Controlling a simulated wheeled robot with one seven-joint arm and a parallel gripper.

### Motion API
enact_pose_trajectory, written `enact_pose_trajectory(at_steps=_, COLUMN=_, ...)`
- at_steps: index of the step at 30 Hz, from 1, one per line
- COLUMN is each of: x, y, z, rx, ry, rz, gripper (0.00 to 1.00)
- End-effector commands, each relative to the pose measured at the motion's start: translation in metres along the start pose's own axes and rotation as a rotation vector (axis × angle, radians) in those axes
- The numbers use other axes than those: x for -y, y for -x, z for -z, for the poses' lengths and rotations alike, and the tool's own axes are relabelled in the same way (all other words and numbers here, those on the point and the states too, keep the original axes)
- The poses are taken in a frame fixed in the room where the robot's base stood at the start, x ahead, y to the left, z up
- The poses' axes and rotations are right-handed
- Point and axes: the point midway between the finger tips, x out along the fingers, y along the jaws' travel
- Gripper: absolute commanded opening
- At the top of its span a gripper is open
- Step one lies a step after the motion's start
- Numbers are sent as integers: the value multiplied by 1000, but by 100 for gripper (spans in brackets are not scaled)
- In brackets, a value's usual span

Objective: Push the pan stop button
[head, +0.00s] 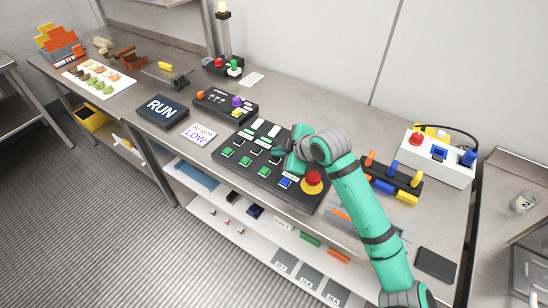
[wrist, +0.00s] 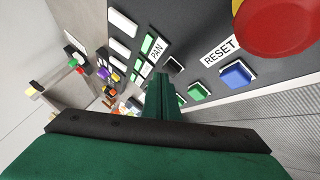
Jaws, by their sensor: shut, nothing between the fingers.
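The dark button panel (head: 244,181) lies on the bench with rows of black and green buttons. In the wrist view a white PAN label (wrist: 156,52) is beside a black button (wrist: 175,64), with a green button (wrist: 197,89) below it. That black button seems to be the one at the right of the black row in the head view (head: 275,158). My gripper (wrist: 161,80) is shut and empty over the panel, its tips close to the black button. I cannot tell whether they touch it. In the head view the wrist partly covers the panel.
A blue button (wrist: 237,75) by a RESET label and a large red mushroom button (wrist: 278,22) are close on the right. In the head view, a lever block (head: 392,178) and a white box (head: 437,160) stand right of the arm. A RUN sign (head: 162,109) is left.

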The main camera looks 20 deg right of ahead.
Motion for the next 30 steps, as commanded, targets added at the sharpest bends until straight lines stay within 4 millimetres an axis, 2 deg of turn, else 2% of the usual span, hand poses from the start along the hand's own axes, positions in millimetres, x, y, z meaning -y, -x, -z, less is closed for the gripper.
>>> enact_pose_trajectory(at_steps=30, x=5, y=-7, z=-2, rx=-3, ry=2, rz=3, gripper=0)
